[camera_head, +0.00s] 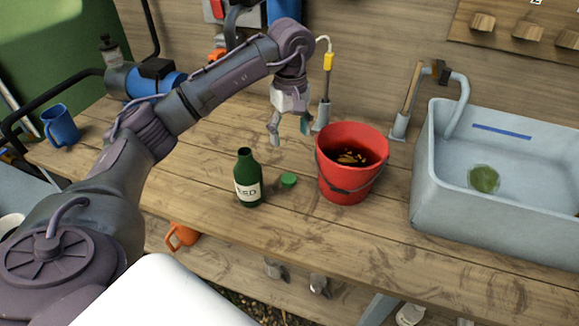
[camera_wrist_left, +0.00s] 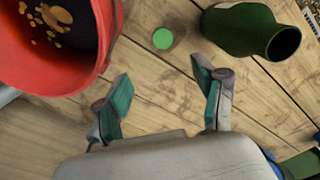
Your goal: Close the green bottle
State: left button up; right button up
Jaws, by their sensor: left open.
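The green bottle (camera_head: 247,178) stands upright on the wooden workbench, with a pale label and an uncapped neck. In the left wrist view the bottle (camera_wrist_left: 245,30) is at the upper right and its dark open mouth shows. A small green cap (camera_head: 288,180) lies on the bench just right of the bottle. The cap (camera_wrist_left: 163,38) is at the top middle of the left wrist view, beyond my fingertips. My left gripper (camera_head: 289,126) is open and empty, above the bench behind the cap. Its fingers (camera_wrist_left: 165,92) are spread apart in the left wrist view. My right gripper is not in view.
A red bucket (camera_head: 338,188) with dark contents stands right of the cap, close to my left gripper. A pale sink (camera_head: 425,190) is at the right. A blue mug (camera_head: 62,125) is at the far left. The bench front right of the bucket is clear.

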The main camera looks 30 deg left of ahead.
pick_arm(q)
send_over(289, 179)
jog(key=w, duration=0.1)
jog(key=f, duration=0.8)
jog(key=shift+a+f+p, duration=0.2)
jog(key=shift+p, duration=0.15)
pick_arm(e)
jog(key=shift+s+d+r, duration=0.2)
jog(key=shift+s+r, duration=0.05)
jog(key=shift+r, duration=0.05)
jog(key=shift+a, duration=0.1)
pick_arm(q)
jog(key=shift+f, duration=0.25)
jog(key=f, duration=0.2)
jog(key=s+f+p, duration=0.1)
jog(key=f, duration=0.1)
jog(key=shift+d+f, duration=0.15)
jog(key=shift+w+f, duration=0.1)
jog(key=shift+f, duration=0.1)
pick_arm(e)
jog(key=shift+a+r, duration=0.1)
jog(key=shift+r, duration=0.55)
pick_arm(q)
jog(key=shift+c, duration=0.3)
